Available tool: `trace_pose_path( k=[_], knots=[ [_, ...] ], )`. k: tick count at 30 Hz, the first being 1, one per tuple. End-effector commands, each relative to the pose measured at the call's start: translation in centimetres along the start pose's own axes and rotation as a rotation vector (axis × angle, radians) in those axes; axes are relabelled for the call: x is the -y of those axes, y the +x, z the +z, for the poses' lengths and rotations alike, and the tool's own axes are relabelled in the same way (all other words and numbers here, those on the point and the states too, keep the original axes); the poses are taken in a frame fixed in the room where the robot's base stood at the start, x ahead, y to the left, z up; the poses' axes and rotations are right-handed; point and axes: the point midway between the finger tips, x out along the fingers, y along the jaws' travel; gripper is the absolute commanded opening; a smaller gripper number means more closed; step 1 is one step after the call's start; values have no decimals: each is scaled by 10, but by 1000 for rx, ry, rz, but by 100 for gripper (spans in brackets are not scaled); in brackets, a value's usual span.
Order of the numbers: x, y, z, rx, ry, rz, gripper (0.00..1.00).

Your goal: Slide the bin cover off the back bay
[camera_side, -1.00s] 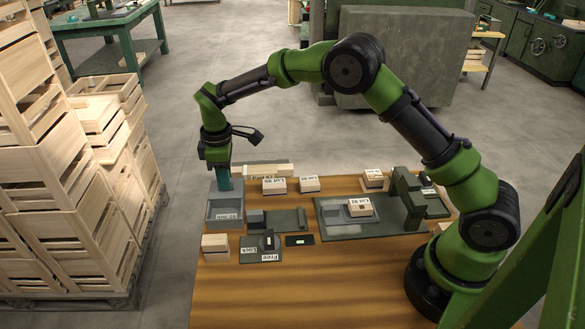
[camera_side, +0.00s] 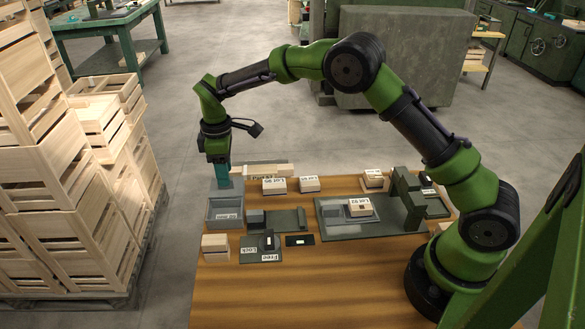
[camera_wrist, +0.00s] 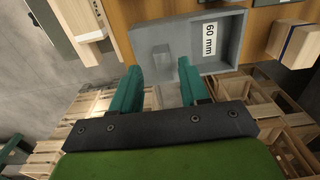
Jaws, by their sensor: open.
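The grey bin (camera_side: 225,212) stands at the far left corner of the table, with a "60 mm" label on its wall, also seen in the wrist view (camera_wrist: 238,45). Its front bay is open. The cover (camera_side: 236,183) seems to be the flat grey piece at the bin's far side; in the wrist view a small raised grey block (camera_wrist: 162,60) shows near it. My gripper (camera_side: 222,184) points down above that far side. In the wrist view its teal fingers (camera_wrist: 160,85) are apart with nothing visibly clamped. I cannot tell how much of the back bay is covered.
Beside the bin lies a dark green slide fixture (camera_side: 285,220). A lock plate (camera_side: 258,256) and a wooden block (camera_side: 215,244) are in front. Labelled blocks (camera_side: 274,186) stand to the right, near a wooden rail (camera_side: 268,170). Stacked crates (camera_side: 75,200) stand left of the table.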

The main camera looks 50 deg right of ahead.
Motion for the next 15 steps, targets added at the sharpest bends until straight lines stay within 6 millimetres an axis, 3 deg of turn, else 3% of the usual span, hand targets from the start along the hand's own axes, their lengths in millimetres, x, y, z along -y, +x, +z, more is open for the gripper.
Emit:
trace_pose_path(
  k=[15],
  knots=[
    [-1, -120, 0, -5, 0, 6, 45]
  ],
)
